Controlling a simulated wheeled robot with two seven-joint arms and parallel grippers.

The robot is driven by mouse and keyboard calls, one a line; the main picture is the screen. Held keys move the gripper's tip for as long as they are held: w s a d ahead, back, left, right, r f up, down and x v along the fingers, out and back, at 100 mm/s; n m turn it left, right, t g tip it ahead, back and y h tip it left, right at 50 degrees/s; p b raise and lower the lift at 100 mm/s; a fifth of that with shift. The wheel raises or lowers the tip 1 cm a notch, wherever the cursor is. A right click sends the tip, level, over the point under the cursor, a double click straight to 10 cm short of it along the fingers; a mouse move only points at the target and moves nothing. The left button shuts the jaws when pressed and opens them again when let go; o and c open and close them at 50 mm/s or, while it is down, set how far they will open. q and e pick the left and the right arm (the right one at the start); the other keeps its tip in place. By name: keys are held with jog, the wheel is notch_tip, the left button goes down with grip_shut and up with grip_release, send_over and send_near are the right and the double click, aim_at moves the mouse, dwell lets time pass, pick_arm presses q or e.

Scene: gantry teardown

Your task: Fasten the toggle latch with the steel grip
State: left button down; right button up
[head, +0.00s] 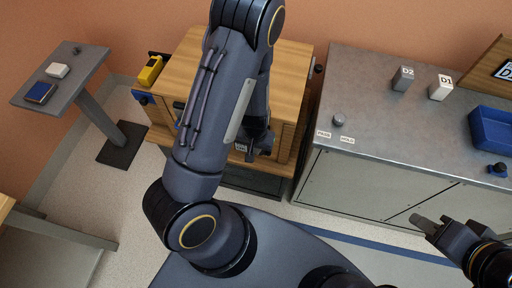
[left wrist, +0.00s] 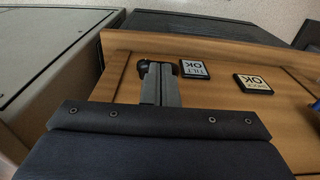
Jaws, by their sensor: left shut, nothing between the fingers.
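The wooden cabinet (head: 292,75) stands behind my left arm, which hides much of its front. My left gripper (head: 257,148) is at the cabinet's front face, shut and empty. In the left wrist view its closed fingers (left wrist: 160,85) reach over the wooden panel (left wrist: 215,95). A small dark rounded part (left wrist: 143,67) shows beside the fingertips; I cannot tell if they touch or if it belongs to the toggle latch. No steel grip can be made out clearly. My right gripper (head: 432,228) is at the lower right, away from the cabinet; its jaw opening is unclear.
Two OK plates, one reading TILT OK (left wrist: 194,69), are on the panel. A grey metal bench (head: 375,125) stands right of the cabinet, bearing a blue bin (head: 492,128) and blocks D2 (head: 403,78) and D1 (head: 440,88). A yellow device (head: 150,70) is at the cabinet's left.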

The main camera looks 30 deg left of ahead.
pick_arm(q)
jog(key=shift+s+f+t+y+b, duration=0.15)
jog(key=shift+f+t+b, duration=0.2)
jog(key=shift+t+b, duration=0.45)
jog(key=shift+w+f+t+y+b, duration=0.15)
jog(key=shift+f+t+b, duration=0.25)
jog(key=shift+b, duration=0.7)
jog(key=shift+f+b, duration=0.15)
jog(key=shift+b, duration=0.45)
jog(key=shift+b+x, duration=0.75)
jog(key=shift+x, duration=0.1)
jog(key=shift+w, duration=0.15)
